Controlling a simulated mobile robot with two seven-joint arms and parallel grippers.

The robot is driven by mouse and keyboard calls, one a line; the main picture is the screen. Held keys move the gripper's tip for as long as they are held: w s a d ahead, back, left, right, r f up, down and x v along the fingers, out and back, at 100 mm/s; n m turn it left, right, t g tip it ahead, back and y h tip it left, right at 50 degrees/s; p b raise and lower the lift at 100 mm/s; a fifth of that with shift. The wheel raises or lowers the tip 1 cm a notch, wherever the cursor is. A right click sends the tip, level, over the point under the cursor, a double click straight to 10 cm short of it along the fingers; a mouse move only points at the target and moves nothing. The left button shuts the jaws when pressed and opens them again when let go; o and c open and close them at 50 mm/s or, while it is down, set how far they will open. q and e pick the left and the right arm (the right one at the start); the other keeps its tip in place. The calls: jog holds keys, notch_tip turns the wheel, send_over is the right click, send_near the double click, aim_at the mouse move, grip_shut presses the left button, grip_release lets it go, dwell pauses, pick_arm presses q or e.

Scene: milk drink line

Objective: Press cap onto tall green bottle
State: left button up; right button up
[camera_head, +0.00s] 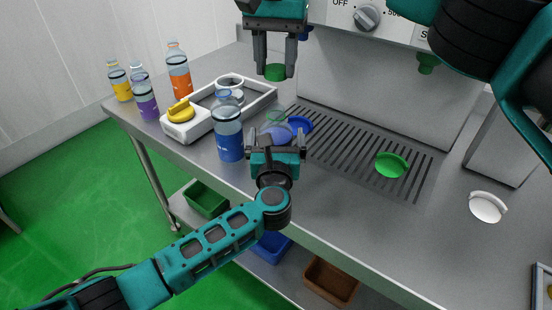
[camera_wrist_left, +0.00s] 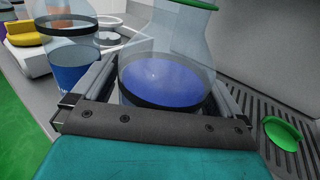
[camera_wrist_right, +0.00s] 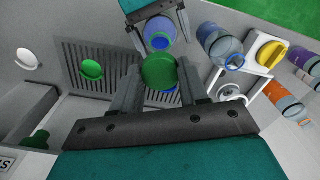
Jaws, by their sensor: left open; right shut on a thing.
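A green cap (camera_head: 275,72) is held between the fingertips of my right gripper (camera_head: 275,60), above the counter; it shows large in the right wrist view (camera_wrist_right: 160,72). Below it stands a clear bottle with a green rim (camera_head: 276,116) and blue contents, partly hidden by my left gripper (camera_head: 277,142). In the left wrist view this bottle (camera_wrist_left: 165,80) stands upright between the open left fingers; its top is cut off there. In the right wrist view the cap hides part of the bottle (camera_wrist_right: 158,30). The cap is apart from the bottle's rim.
A blue-filled bottle (camera_head: 228,140) stands close left of my left gripper. A white tray (camera_head: 262,99) with a yellow-topped piece (camera_head: 181,110) and several colored bottles are farther left. A green dish (camera_head: 391,165) lies on the slotted grate, a white one (camera_head: 487,206) to its right.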

aim_at(275, 109)
pick_arm(q)
jog(key=c, duration=1.5)
pick_arm(e)
jog(key=shift+f, duration=2.5)
jog(key=shift+f, duration=0.1)
jog(key=shift+f, duration=0.75)
jog(key=shift+f, duration=0.7)
jog(key=o, duration=1.1)
jog(key=shift+r, duration=0.1)
